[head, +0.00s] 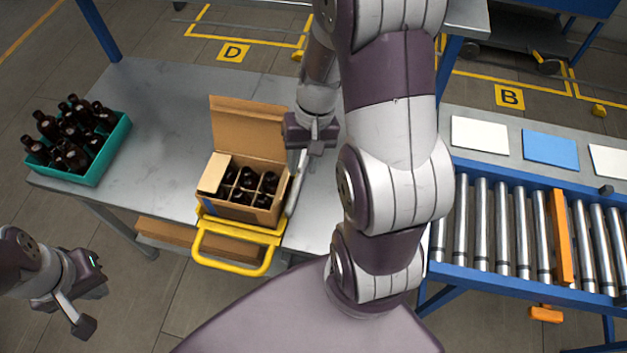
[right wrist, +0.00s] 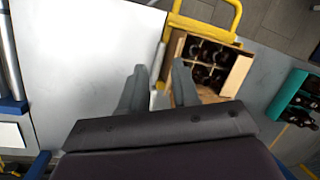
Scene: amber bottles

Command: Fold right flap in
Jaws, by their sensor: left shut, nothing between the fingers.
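An open cardboard box (head: 236,213) of dark bottles stands on the grey table. Its back flap (head: 250,128) is upright and its left flap (head: 214,174) lies over the left bottles. The right flap (head: 296,183) stands out at the box's right side, seen nearly edge-on. My right gripper (head: 304,160) is at that side. In the right wrist view its fingers (right wrist: 157,88) are apart, with the pale right flap (right wrist: 158,76) between them; I cannot tell whether they touch it. The box (right wrist: 235,76) is beside the fingers there. My left gripper (head: 82,322) is shut and empty at lower left, away from the box.
A yellow handled frame (head: 230,262) is at the box's front. A teal crate (head: 100,172) of bottles stands on the table's left; it also shows in the wrist view (right wrist: 288,92). Bare table lies between crate and box. A roller conveyor (head: 505,225) is at right.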

